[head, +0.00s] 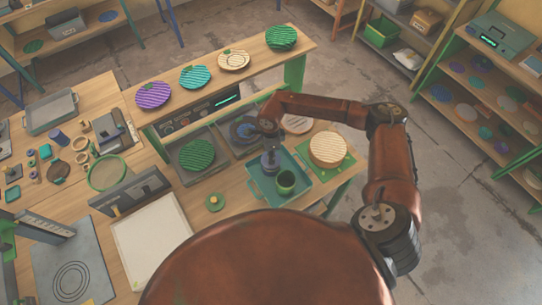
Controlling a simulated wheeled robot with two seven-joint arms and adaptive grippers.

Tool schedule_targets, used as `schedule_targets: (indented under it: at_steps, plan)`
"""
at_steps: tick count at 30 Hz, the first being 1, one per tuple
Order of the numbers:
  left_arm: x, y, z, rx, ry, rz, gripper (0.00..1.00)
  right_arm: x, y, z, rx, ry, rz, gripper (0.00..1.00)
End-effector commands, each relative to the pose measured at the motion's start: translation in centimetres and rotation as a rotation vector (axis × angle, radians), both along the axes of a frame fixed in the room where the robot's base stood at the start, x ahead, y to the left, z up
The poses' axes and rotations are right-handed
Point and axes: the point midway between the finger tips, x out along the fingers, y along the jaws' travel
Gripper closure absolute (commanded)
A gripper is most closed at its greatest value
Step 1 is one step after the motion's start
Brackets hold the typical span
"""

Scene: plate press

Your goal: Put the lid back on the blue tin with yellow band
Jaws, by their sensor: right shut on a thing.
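My right gripper (270,164) points down over the left part of a teal tray (297,199). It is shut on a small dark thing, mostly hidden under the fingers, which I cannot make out. Close to its right, an open green cup-like tin (285,181) stands upright in the tray. A small green round lid with a yellowish knob (214,201) lies on the wooden bench left of the tray. I cannot make out a blue tin with a yellow band for certain. My left gripper is not in view.
A striped cream round stack (328,148) on a green mat stands right of the tray. A green striped plate (197,155) lies behind, left. A raised shelf with several striped plates (194,77) runs along the back. A white board (152,237) lies front left.

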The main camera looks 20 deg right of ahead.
Motion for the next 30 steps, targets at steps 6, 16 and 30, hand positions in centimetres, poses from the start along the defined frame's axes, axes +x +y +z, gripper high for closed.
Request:
schedule_targets:
  at_steps: [6,16,30]
  plan:
    - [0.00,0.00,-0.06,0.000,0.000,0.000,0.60,0.01,-0.01,0.02,0.000,0.000,0.000,1.00]
    - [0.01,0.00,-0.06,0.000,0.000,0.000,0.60,0.00,-0.02,0.01,0.000,0.000,0.000,0.73]
    - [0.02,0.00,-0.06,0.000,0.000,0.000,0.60,-0.02,-0.03,-0.01,-0.001,0.000,0.000,0.54]
